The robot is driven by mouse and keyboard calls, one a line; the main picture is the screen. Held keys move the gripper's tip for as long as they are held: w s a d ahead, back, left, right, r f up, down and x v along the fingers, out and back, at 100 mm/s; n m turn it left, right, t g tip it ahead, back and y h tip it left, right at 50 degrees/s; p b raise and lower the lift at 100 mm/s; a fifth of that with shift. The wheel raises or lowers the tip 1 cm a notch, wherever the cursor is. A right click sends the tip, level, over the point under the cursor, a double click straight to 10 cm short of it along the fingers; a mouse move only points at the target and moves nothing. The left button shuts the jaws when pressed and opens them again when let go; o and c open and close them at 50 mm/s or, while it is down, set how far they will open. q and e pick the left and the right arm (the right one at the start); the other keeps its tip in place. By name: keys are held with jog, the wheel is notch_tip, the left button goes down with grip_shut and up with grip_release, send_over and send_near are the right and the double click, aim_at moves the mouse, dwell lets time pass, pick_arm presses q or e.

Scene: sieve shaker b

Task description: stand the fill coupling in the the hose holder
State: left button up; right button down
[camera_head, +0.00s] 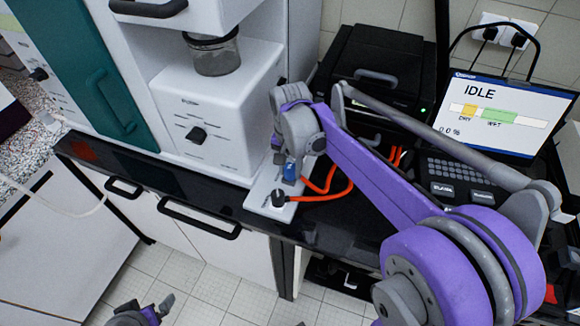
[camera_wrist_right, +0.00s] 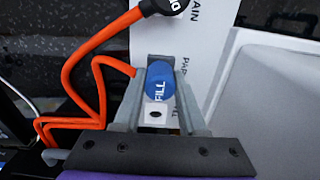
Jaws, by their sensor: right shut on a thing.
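The fill coupling is blue and marked FILL (camera_wrist_right: 160,82); it also shows as a small blue piece in the head view (camera_head: 290,172). My right gripper (camera_head: 290,165) is shut on it, with one finger on each side in the right wrist view (camera_wrist_right: 160,90). An orange hose runs from it. The white hose holder plate (camera_head: 262,186) is by the counter's front edge, below the gripper. Whether the coupling touches the plate is unclear. The seat is hidden. My left gripper (camera_head: 143,313) is low at the bottom edge, away from the counter; its fingers are unclear.
A black coupling (camera_head: 278,198) with an orange hose stands at the plate's front end. A white machine (camera_head: 215,125) stands left of the plate. A black printer-like box (camera_head: 378,70) and a screen reading IDLE (camera_head: 505,115) are behind and right.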

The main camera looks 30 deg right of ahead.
aim_at(290, 166)
jog(key=shift+c, duration=1.9)
grip_release()
pick_arm(q)
jog(key=shift+w+r+p, duration=0.15)
jog(key=shift+r+p, duration=0.25)
jog(key=shift+r, duration=0.05)
pick_arm(e)
notch_tip(290, 166, up, 11)
jog(key=shift+f, duration=0.1)
